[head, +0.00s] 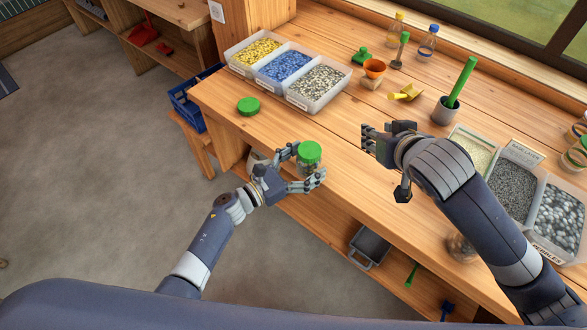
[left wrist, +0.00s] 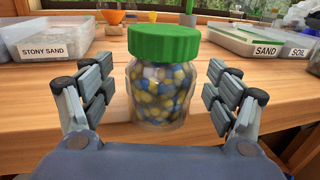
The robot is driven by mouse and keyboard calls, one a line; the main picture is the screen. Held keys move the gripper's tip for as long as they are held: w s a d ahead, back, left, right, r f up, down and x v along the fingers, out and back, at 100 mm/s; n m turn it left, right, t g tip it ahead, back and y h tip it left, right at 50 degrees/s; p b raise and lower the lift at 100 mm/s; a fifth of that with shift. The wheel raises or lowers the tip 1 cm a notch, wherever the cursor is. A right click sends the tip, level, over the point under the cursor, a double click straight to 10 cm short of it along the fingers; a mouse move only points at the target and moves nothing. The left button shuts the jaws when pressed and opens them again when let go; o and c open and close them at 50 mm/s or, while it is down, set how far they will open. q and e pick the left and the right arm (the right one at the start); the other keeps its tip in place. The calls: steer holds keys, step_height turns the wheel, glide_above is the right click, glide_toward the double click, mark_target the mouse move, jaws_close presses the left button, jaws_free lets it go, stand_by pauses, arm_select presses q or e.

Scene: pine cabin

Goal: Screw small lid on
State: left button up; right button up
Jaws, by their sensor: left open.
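A clear jar (head: 308,167) stands upright on the bench near its front edge. In the left wrist view the jar (left wrist: 160,95) holds blue, yellow and whitish pebbles. A green ribbed lid (head: 310,151) sits on its mouth; it looks level in the left wrist view (left wrist: 164,43). I cannot tell how tight it is. My left gripper (head: 307,168) is open, with a finger on each side of the jar and gaps on both sides. A second green lid (head: 248,105) lies on the bench to the left. My right gripper (head: 376,145) is over the bench, right of the jar, its fingers unclear.
Trays of yellow, blue and grey pebbles (head: 318,85) stand at the back left. An orange funnel (head: 375,67), a yellow scoop (head: 406,92) and a cup with a green stick (head: 446,110) stand behind. Sand and pebble trays (head: 512,185) are at the right, near my right arm.

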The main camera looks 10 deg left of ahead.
arm_select(q)
steer(key=shift+w+d, duration=0.35)
steer(key=c, duration=1.5)
